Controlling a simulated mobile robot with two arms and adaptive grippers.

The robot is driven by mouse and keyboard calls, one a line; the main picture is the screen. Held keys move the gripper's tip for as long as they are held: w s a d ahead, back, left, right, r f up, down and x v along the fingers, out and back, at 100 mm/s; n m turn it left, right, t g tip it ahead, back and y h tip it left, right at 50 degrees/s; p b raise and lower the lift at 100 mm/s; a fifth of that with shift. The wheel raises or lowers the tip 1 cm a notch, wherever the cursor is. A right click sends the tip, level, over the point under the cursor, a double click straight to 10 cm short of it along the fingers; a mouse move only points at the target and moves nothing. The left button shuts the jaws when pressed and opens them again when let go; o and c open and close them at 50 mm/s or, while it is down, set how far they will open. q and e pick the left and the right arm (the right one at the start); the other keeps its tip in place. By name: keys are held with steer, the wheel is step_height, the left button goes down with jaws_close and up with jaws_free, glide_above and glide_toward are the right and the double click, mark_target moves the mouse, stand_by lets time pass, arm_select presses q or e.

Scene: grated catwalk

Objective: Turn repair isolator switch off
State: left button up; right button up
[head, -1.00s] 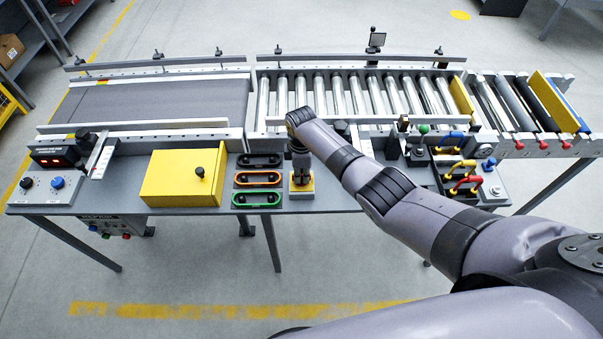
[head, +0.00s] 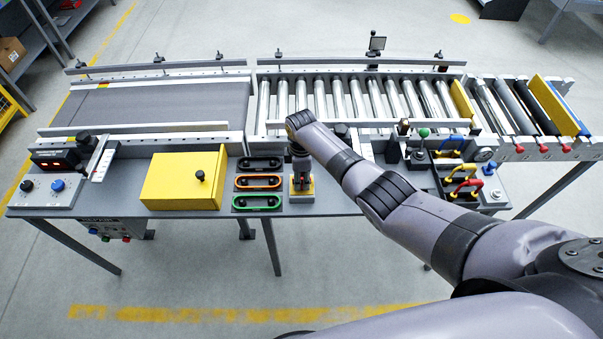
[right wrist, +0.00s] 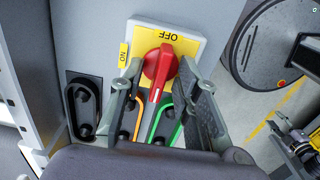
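The isolator switch is a red rotary knob (right wrist: 160,68) on a yellow plate (right wrist: 178,42) marked OFF and ON. In the right wrist view OFF reads upside down at the top and ON stands at the left. The knob's grip bar, with a white line, points down in that view, away from the OFF mark. My right gripper (right wrist: 160,72) has one finger on each side of the knob, with small gaps showing. In the head view my right gripper (head: 301,164) points down over the switch's yellow plate (head: 302,187) and mostly hides the knob. My left gripper is not in view.
Black, orange and green oblong handles (head: 258,182) lie just left of the switch. A yellow box (head: 183,182) with a black knob is further left. A roller conveyor (head: 350,97) runs behind. Red, yellow and blue handles (head: 465,172) stand to the right.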

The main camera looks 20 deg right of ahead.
mark_target(302, 178)
step_height(302, 178, up, 12)
stand_by(0.5)
stand_by(0.3)
